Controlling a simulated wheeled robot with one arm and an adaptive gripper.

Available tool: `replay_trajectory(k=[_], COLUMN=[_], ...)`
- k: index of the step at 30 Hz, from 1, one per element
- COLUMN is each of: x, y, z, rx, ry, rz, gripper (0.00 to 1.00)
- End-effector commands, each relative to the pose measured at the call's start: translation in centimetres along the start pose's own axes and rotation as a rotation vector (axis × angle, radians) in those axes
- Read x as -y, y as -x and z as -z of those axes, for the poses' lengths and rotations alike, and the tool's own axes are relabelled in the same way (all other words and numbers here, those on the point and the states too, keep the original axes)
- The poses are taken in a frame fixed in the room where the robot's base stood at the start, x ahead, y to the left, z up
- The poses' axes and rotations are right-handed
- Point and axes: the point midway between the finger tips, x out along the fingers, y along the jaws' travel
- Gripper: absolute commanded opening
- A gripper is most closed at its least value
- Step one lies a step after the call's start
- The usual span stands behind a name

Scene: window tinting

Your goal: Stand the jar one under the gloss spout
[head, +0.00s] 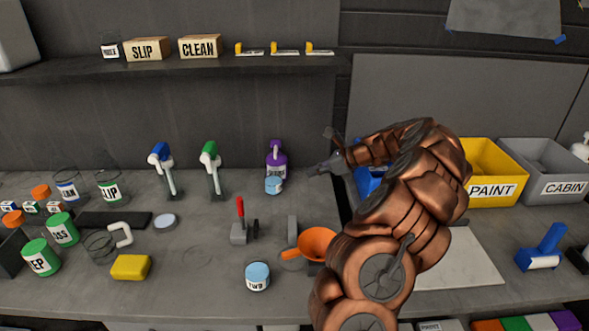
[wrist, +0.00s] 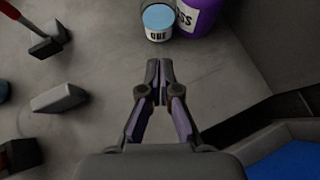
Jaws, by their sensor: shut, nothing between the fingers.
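Jar one (head: 273,186) is a small white-labelled jar with a light blue top. It stands upright on the bench close in front of the purple gloss bottle (head: 277,163). In the head view the bottle's pale spout is above the jar; exact alignment is hard to tell. In the wrist view the jar (wrist: 158,22), with its label partly readable, sits against or very near the purple bottle (wrist: 198,15), whose spout is out of frame. My gripper (head: 313,173) is right of the jar; in the wrist view the gripper (wrist: 157,68) is shut, empty and apart from it.
Jar two (head: 257,277) stands near the front. An orange funnel (head: 316,244), a red-handled tool (head: 240,222) and a grey block (wrist: 58,98) are nearby. Blue and green spouted dispensers (head: 210,170) stand left of the gloss bottle. A blue bin (wrist: 290,150) is at right.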

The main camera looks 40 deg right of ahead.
Motion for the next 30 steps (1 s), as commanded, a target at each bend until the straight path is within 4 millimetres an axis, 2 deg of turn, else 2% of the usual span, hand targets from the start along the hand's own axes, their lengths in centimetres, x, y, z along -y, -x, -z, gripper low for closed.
replay_trajectory(k=[21, 30], x=[-0.3, -0.3], y=[-9.5, -10.3], z=[-6.7, -5.2], rx=[-0.002, -0.001], ry=[0.005, 0.003], rz=[-0.007, -0.005], gripper=[0.0, 0.0])
